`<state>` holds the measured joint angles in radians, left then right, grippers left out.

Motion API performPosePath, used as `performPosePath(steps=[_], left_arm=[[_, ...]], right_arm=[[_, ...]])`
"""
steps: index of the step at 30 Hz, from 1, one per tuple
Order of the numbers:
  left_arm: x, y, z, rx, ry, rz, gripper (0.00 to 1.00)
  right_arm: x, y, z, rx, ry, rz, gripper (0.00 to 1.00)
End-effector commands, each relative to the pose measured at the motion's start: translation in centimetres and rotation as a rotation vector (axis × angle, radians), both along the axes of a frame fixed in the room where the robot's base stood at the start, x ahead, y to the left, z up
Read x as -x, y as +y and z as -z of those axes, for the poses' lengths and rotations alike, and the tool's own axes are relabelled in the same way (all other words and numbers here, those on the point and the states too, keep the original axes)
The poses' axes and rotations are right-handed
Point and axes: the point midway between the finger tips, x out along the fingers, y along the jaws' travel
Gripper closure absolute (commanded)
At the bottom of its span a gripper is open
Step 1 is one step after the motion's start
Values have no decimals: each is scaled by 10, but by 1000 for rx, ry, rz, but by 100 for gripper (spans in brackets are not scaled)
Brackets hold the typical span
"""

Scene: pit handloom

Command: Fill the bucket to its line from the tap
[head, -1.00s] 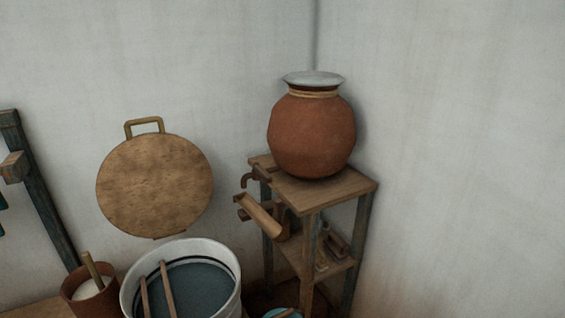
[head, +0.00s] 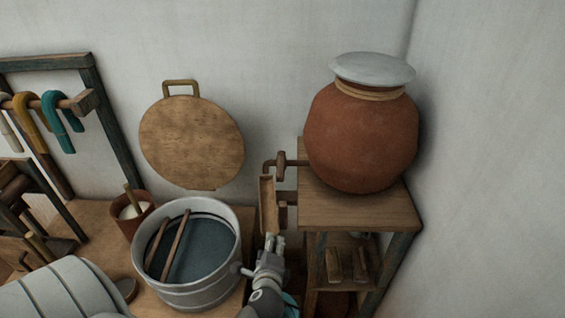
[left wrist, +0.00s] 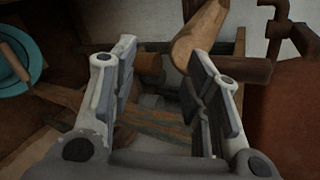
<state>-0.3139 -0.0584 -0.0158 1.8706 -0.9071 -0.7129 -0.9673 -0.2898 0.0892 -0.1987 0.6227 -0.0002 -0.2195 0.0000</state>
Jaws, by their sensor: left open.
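A brown tap (head: 281,164) sticks out left of a big clay pot (head: 362,140) with a pale lid; it also shows in the left wrist view (left wrist: 279,28). A wooden trough (head: 267,203) tilts below the tap. A teal round vessel with a wooden handle (left wrist: 22,62), perhaps the bucket, sits low at the left in the left wrist view; in the head view my arm mostly hides it. Its line and water level do not show. My left gripper (head: 271,242) is open and empty just below the trough, whose end (left wrist: 200,35) shows beyond the fingers. My right gripper is out of view.
A large pale tub (head: 188,290) with blue liquid and two sticks stands close left of my left gripper. A wooden stand (head: 340,213) carries the pot. A round wooden board (head: 192,140) hangs on the wall. A small brown pot (head: 130,228) stands beside the tub.

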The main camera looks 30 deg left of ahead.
Motion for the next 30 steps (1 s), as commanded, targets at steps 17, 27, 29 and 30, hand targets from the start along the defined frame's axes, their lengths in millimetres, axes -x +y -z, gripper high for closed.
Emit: performPosePath(steps=[17, 27, 29, 30], left_arm=[[-59, 9, -144, -1020, 157, 246, 57], [-98, 29, -147, -1049, 165, 258, 57], [-107, 35, -147, -1049, 165, 258, 57], [-114, 39, -146, -1048, 165, 258, 57]], right_arm=[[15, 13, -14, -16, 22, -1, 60], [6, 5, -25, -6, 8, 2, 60], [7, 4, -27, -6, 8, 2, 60], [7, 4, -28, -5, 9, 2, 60]])
